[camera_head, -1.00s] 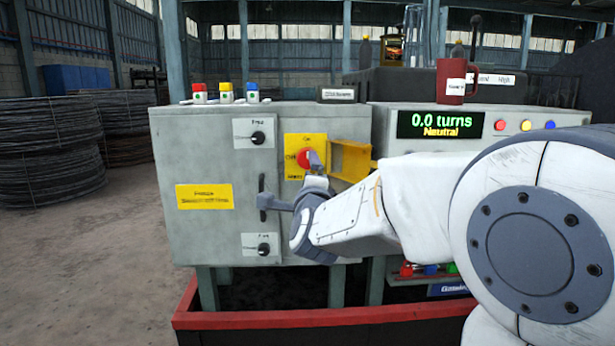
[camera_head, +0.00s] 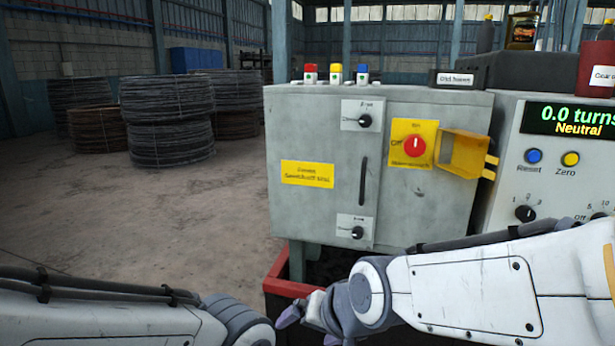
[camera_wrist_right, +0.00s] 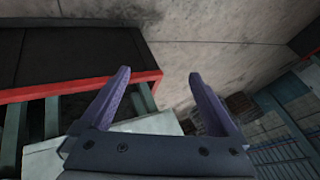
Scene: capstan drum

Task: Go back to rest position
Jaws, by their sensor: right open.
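My right gripper (camera_head: 300,312) is low in the head view, in front of the red-edged base under the grey cabinet, apart from the controls. In the right wrist view its two purple fingers (camera_wrist_right: 158,100) stand wide apart with nothing between them. My left arm comes in at the lower left of the head view; its gripper is out of view. The grey cabinet (camera_head: 320,220) carries a red rotary switch (camera_head: 415,146) on a yellow plate. A yellow hinged cover (camera_head: 466,153) stands swung open to the right of the switch.
A control panel (camera_head: 510,180) at the right has a display reading "0.0 turns Neutral". Wire coils (camera_head: 168,120) stand at the back left. The red rim (camera_head: 278,278) of the base runs below the cabinet. The concrete floor (camera_head: 130,215) at the left is clear.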

